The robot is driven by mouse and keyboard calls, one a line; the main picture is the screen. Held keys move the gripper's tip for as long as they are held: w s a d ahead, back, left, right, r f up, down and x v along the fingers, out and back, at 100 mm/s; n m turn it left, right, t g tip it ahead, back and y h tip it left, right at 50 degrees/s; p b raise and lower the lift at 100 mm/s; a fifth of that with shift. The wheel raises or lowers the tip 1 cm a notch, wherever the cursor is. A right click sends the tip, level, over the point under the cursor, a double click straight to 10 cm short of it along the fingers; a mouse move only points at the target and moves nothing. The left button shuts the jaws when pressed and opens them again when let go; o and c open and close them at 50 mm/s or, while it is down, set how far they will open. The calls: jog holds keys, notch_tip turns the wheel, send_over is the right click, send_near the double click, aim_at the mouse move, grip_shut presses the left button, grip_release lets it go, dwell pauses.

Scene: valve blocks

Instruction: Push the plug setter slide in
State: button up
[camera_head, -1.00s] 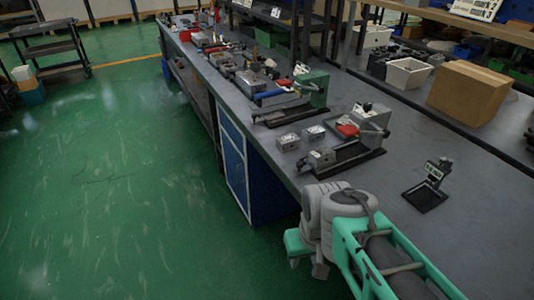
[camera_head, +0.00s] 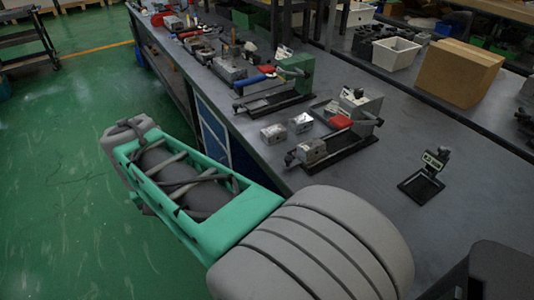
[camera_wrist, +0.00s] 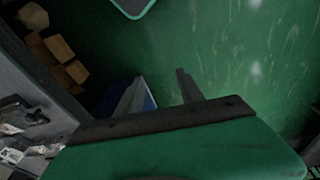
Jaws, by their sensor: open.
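Two bench fixtures stand on the grey bench; I cannot tell for sure which is the plug setter. The nearer fixture (camera_head: 367,105) has a grey upright block, a red part, a black base and a small grey block at its front end. The farther fixture (camera_head: 294,72) has a green upright block and a blue-handled bar across its black base. Neither slide's position can be read at this size. My gripper (camera_wrist: 187,88) shows only in part in the wrist view, open, with nothing seen in it. It is over the floor beside the bench, away from both fixtures.
Two loose metal blocks (camera_head: 273,133) sit between the fixtures near the bench edge. A small black stand (camera_head: 425,180) is at right. A white bin (camera_head: 397,53) and a cardboard box (camera_head: 460,72) are behind. The green floor (camera_head: 60,190) at left is clear.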

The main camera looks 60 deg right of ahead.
jog(key=d+r+m+g+b, duration=0.1)
jog(key=d+r+m, duration=0.1)
jog(key=d+m, duration=0.7)
notch_tip(320, 180, up, 3)
jog(key=m+y+b, duration=0.1)
jog(key=m+b, duration=0.3)
jog(key=m, duration=1.3)
send_over(289, 158)
jog(key=shift+w+r, duration=0.1)
jog(key=shift+r, duration=0.1)
jog(key=shift+f+b, duration=0.4)
notch_tip(289, 158, down, 6)
jog(key=b, duration=0.6)
jog(key=shift+f, duration=0.25)
jog(key=shift+c, duration=0.4)
grip_shut()
